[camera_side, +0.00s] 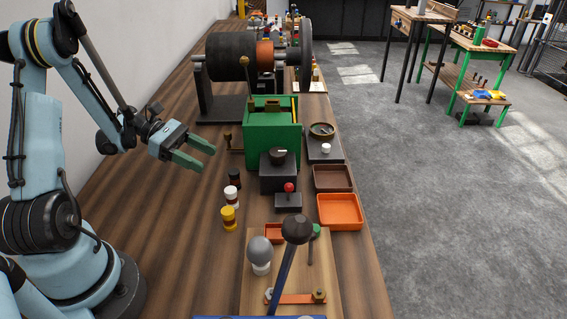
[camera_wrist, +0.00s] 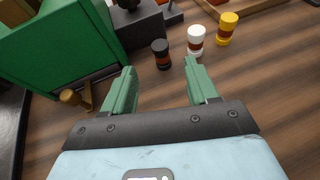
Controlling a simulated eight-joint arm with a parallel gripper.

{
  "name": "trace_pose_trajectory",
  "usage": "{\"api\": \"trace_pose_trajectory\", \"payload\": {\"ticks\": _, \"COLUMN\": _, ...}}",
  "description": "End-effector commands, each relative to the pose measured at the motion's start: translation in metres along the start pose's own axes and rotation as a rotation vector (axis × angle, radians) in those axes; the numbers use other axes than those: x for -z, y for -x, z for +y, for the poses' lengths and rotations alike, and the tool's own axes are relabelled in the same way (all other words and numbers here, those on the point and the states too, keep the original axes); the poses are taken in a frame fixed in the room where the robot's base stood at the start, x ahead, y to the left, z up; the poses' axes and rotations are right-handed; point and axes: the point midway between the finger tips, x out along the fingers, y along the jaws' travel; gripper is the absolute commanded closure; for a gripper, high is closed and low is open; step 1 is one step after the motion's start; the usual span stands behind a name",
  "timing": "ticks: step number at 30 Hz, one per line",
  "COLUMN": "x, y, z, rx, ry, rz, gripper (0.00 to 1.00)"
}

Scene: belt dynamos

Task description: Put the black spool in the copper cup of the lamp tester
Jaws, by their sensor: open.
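The black spool (camera_side: 235,177) stands upright on the bench at the far end of a row of spools. In the wrist view the black spool (camera_wrist: 161,53) shows beyond and between the fingertips, apart from them. My gripper (camera_side: 207,158) is open and empty, above the bench to the left of the green box; its two green fingers also show in the wrist view (camera_wrist: 161,67). The lamp tester seems to be the wooden board (camera_side: 262,290) with a grey bulb (camera_side: 260,250) and a copper strip (camera_side: 290,298). I cannot clearly make out its copper cup.
A white spool (camera_side: 231,195) and a yellow spool (camera_side: 229,217) stand near the black one. The green box (camera_side: 272,135), a dark knob block (camera_side: 278,172) and a red-knobbed lever box (camera_side: 288,202) stand to the right.

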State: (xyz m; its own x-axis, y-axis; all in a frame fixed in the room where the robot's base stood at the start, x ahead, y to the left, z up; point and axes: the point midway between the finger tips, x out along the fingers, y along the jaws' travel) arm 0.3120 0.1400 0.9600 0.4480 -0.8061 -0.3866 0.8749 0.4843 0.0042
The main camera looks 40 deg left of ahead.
Motion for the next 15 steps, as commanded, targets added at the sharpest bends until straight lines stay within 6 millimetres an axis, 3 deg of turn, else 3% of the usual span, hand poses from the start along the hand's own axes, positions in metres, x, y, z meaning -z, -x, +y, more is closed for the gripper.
{"api": "trace_pose_trajectory", "payload": {"ticks": 8, "x": 0.001, "y": -0.021, "z": -0.001, "rx": 0.003, "ry": 0.005, "rz": -0.006, "gripper": 0.42}}
{"api": "trace_pose_trajectory", "payload": {"ticks": 15, "x": 0.001, "y": -0.059, "z": -0.001, "rx": 0.004, "ry": 0.004, "rz": -0.005, "gripper": 0.42}}
